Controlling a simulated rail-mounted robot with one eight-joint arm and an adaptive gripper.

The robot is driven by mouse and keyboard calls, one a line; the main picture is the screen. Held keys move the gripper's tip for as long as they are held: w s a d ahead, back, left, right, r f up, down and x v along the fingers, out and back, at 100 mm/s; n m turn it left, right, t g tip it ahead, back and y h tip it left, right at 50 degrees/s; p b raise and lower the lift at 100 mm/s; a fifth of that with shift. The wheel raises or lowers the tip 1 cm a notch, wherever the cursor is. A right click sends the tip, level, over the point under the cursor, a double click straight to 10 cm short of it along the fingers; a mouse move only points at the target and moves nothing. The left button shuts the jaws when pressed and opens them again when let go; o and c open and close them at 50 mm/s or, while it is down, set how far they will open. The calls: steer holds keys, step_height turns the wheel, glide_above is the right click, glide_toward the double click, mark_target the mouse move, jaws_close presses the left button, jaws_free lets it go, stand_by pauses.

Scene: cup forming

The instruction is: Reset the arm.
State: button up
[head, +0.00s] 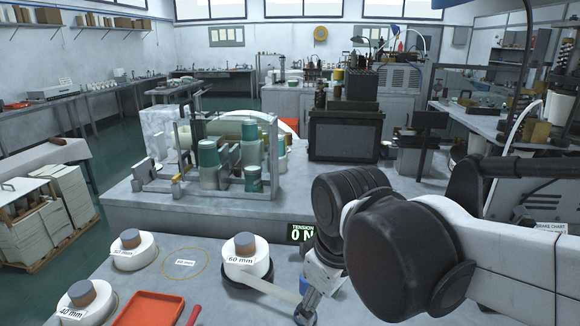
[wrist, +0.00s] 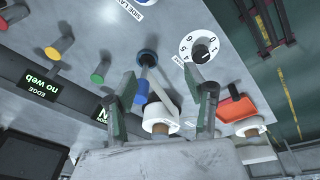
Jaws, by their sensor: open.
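My gripper (wrist: 168,82) shows in the wrist view with its two dark green fingers spread apart and nothing held between them. In the head view my arm reaches in from the right, and its dark joints hide most of the gripper. The white roll labelled 60 mm (head: 246,258), with a brown core, sits on the bench left of my arm. A pale strip (head: 274,290) runs from near this roll toward a blue-ringed part under my wrist. In the wrist view a white roll (wrist: 159,120) appears beyond the fingers, apart from them.
Other white rolls (head: 133,250) (head: 87,301) and an orange tray (head: 150,309) lie on the bench left. A tension display (head: 301,233) reads 0 N. A numbered dial (wrist: 200,47), coloured knobs (wrist: 100,73) and a "no web" display (wrist: 41,86) show in the wrist view.

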steer(key=s+d+m+t, duration=0.1)
steer(key=d+m+t, duration=0.1)
steer(key=d+m, duration=0.2)
steer(key=s+d+m+t+h, duration=0.1)
steer(key=d+m, duration=0.4)
steer(key=d, duration=0.6)
steer(key=shift+s+f+t, duration=0.45)
steer(key=shift+s+t, duration=0.1)
steer(key=shift+t, duration=0.35)
steer(key=shift+a, duration=0.15)
